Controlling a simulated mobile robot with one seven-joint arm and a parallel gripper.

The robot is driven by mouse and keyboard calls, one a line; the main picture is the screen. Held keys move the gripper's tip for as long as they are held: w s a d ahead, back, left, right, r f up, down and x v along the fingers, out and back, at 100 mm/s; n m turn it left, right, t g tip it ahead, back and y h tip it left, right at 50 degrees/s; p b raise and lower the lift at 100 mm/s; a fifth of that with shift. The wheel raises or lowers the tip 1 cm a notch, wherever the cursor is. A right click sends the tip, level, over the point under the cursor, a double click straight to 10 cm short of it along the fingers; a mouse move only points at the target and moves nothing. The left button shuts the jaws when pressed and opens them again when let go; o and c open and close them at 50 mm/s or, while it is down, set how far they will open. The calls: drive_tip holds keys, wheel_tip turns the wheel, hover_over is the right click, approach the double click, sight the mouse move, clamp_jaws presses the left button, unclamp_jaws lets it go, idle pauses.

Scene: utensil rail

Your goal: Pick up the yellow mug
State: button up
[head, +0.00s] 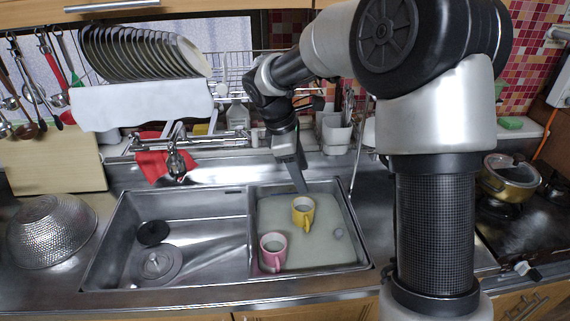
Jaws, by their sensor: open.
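The yellow mug (303,211) stands upright in the right basin of the sink (335,255), with its handle toward the front. A pink mug (272,250) stands nearer the front left of the same basin, apart from it. My gripper (300,189) is just above and behind the yellow mug, pointing down. It is open, and its fingers show edge-on as a narrow shape. Whether a finger touches the mug's rim cannot be told from this view.
The left basin (205,235) holds a drain strainer and a dark round piece. A faucet (178,165) and red cloth (152,147) are behind it. A metal colander (50,232) sits at left. A pot (510,178) stands on the stove at right.

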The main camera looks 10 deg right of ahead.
sight(305, 219)
drive_tip(key=w+f+n, duration=0.1)
drive_tip(key=f, duration=0.5)
drive_tip(key=w+d+f+n+b, duration=0.1)
drive_tip(key=w+f, duration=0.1)
drive_tip(key=f, duration=0.4)
drive_tip(key=w+d+f, duration=0.1)
drive_tip(key=f, duration=0.6)
drive_tip(key=shift+w+n+g, duration=0.35)
drive_tip(key=shift+n+g, duration=0.05)
drive_tip(key=shift+a+b+x, duration=0.2)
drive_tip(key=shift+b+x, duration=0.1)
drive_tip(key=shift+x, duration=2.85)
drive_tip(key=shift+s, duration=0.1)
drive_tip(key=c, duration=1.4)
